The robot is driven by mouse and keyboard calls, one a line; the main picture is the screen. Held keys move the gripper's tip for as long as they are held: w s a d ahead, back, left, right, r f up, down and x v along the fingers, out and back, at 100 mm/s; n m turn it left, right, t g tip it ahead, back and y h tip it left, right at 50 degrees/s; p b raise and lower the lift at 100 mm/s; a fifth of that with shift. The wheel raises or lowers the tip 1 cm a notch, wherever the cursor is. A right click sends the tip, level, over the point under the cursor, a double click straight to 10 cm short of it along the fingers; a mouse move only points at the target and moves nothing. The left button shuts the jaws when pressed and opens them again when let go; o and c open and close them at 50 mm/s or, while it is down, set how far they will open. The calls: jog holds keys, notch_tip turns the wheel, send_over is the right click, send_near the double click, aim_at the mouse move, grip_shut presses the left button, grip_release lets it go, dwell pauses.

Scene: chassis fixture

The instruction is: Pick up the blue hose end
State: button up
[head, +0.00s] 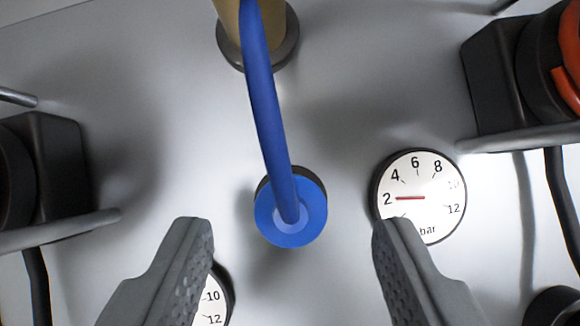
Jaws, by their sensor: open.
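The blue hose (265,105) runs down from a tan cylindrical post at the top of the head view. It ends in a round blue hose end (291,228) with a lighter centre, near the middle of the picture. A dark round rim shows just behind the hose end; I cannot tell whether they touch. My gripper (293,228) is open, its two grey fingers reaching up from the bottom edge. The hose end appears between and slightly above the fingertips, with nothing held.
A grey metal panel (130,70) fills the background. A white pressure gauge (425,180) sits right, partly behind the right fingertip; another gauge (213,300) is mostly hidden by the left finger. Dark blocks with metal rods (55,150) stand at left and upper right (495,75).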

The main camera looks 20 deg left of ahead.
aim_at(291, 214)
jog(key=x, duration=0.3)
jog(key=shift+w+f, duration=0.25)
jog(key=shift+w, duration=0.05)
jog(key=c, duration=1.1)
